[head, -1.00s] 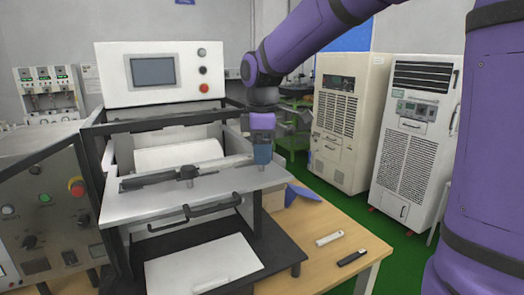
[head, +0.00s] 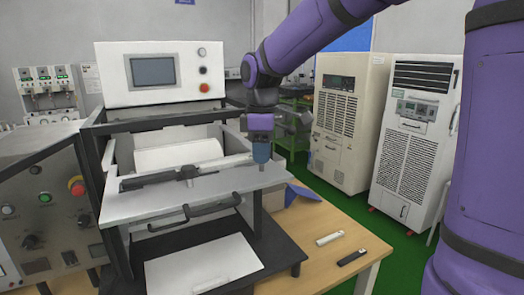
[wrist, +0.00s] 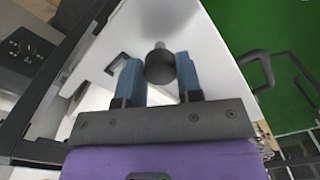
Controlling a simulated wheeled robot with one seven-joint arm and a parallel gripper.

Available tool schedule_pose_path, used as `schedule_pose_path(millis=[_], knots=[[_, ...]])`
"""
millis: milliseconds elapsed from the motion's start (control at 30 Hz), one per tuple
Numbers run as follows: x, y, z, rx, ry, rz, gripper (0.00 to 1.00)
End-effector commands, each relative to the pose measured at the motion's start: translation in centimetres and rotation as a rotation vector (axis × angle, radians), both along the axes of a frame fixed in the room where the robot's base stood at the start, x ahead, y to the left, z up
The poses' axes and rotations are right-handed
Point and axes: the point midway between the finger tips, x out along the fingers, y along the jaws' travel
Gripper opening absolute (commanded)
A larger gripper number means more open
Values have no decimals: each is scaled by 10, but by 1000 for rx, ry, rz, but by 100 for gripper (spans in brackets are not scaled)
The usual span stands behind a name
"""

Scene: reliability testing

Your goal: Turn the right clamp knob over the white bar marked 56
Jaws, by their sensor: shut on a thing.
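My gripper (head: 261,160) points down at the right end of the machine's pale shelf. In the wrist view, its two blue fingers (wrist: 159,75) are shut on a round black knob (wrist: 160,68), with a short metal stem showing beyond it. In the head view the fingers hide this right knob. A white bar (head: 228,162) runs along the shelf toward my gripper; no number is legible on it. A dark bar (head: 147,181) lies on the left, with another black clamp knob (head: 187,172) at its right end.
The shelf (head: 150,205) has a black handle (head: 210,208) on its front. A loose white piece (head: 329,238) and a black piece (head: 352,257) lie on the wooden table (head: 310,270). A control box (head: 112,75) stands above the machine.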

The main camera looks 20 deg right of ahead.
Motion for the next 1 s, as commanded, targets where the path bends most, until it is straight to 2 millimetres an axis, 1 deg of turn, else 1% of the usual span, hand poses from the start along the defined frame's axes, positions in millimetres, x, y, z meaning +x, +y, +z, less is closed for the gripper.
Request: schedule_pose_path(millis=[267, 1000], knots=[[0, 0, 0, -1, -1, -226, 9], [-1, 1, 1, 0, -1, -930, 9]])
